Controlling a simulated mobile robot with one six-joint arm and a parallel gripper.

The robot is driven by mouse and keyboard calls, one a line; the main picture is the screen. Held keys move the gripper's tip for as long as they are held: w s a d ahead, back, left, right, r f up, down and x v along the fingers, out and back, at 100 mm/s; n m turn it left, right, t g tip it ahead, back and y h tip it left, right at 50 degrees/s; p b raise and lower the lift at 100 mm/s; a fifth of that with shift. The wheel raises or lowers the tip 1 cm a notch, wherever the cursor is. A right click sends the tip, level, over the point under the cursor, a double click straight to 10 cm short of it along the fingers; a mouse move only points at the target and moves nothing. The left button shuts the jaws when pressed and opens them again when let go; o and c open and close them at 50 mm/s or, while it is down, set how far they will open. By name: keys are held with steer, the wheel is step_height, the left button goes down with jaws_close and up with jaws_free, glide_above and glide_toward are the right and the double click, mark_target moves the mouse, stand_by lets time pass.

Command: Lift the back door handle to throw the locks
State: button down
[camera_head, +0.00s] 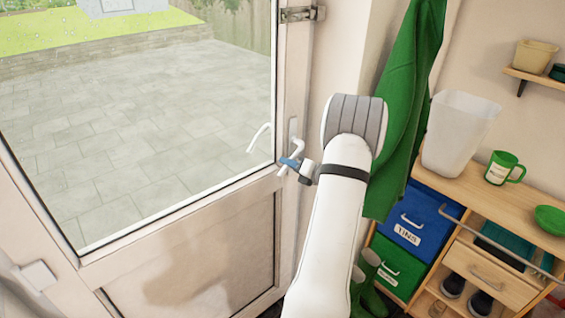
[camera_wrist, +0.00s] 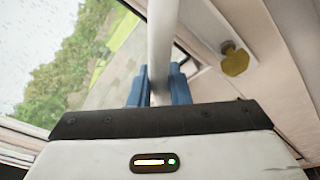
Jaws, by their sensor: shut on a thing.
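The back door (camera_head: 190,260) is white with a large glass pane above a solid lower panel. Its white lever handle (camera_head: 294,147) is on the right edge of the door. My gripper (camera_head: 290,163) is at the handle with its blue fingers. In the wrist view, the handle (camera_wrist: 162,40) is a white bar passing between the two blue fingers (camera_wrist: 158,88), which are shut on it. The far parts of the lever are partly hidden by my fingers and arm.
A brass-coloured key or knob (camera_wrist: 235,61) is on the door beside the handle. A green coat (camera_head: 402,110) hangs to the right of my arm. A wooden shelf unit (camera_head: 475,215) with a white bin (camera_head: 460,130) and green mug (camera_head: 503,168) stands further right.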

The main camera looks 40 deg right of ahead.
steer(key=shift+s+r, duration=0.15)
steer(key=shift+r, duration=0.05)
steer(key=c, duration=1.4)
jaws_free()
steer(key=shift+o, duration=0.2)
steer(key=b+v, duration=0.1)
steer(key=v, duration=0.6)
steer(key=shift+s, duration=0.25)
steer(key=shift+c, duration=0.2)
